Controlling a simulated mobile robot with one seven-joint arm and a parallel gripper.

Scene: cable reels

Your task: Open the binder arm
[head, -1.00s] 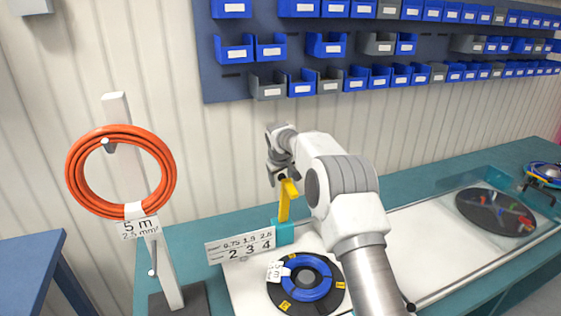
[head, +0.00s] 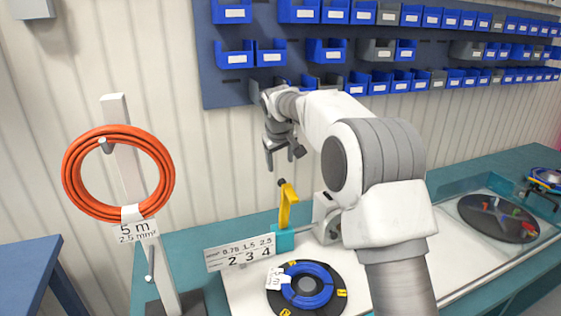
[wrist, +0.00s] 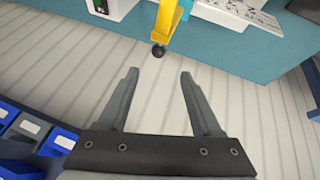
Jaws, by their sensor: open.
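The binder arm (head: 287,205) is a yellow lever with a dark knob at its top. In the wrist view my gripper (wrist: 160,82) is open and empty. The lever's dark knob (wrist: 158,51) and part of its yellow body (wrist: 167,20) show beyond the fingertips, not between them.
A number sign (head: 240,255) and a black disc with a blue coil (head: 307,287) are at the front of the bench. An orange cable coil (head: 70,170) hangs on a stand at left. Blue bins (head: 327,52) line the wall behind my gripper. A dark round plate (head: 480,222) lies at right.

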